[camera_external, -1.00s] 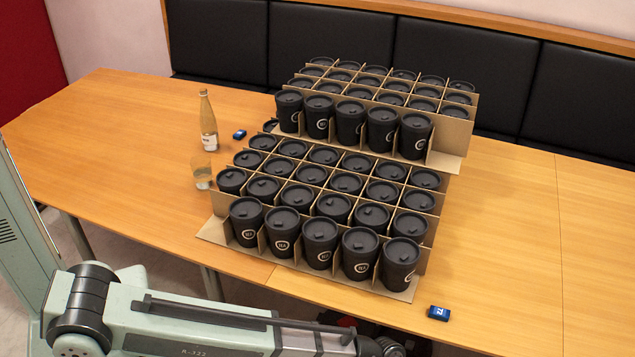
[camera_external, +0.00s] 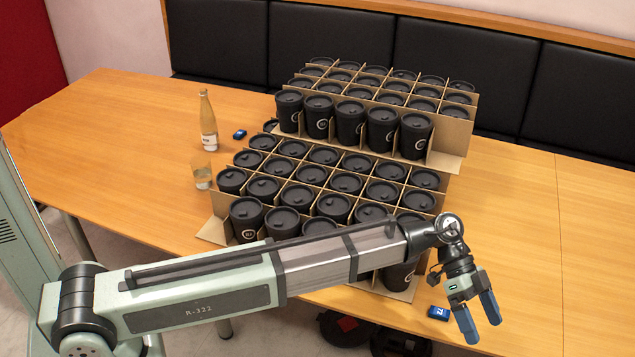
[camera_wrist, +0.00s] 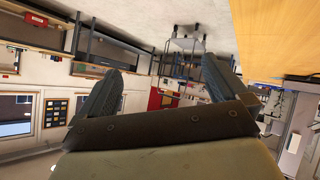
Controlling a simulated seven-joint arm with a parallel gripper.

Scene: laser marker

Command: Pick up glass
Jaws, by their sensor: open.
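A clear glass (camera_external: 202,175) stands upright on the wooden table, left of the black cups, in the external view. It is small and partly see-through there. My gripper (camera_external: 483,325) is at the table's front edge on the right, far from the glass, with its blue fingers pointing down. In the wrist view my gripper (camera_wrist: 165,75) has its two dark fingers spread wide apart with nothing between them. The glass does not show in the wrist view.
Cardboard dividers (camera_external: 437,206) hold many black lidded cups (camera_external: 247,215) in two stacked tiers mid-table. A bottle (camera_external: 208,130) stands behind the glass. The table's left part is clear.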

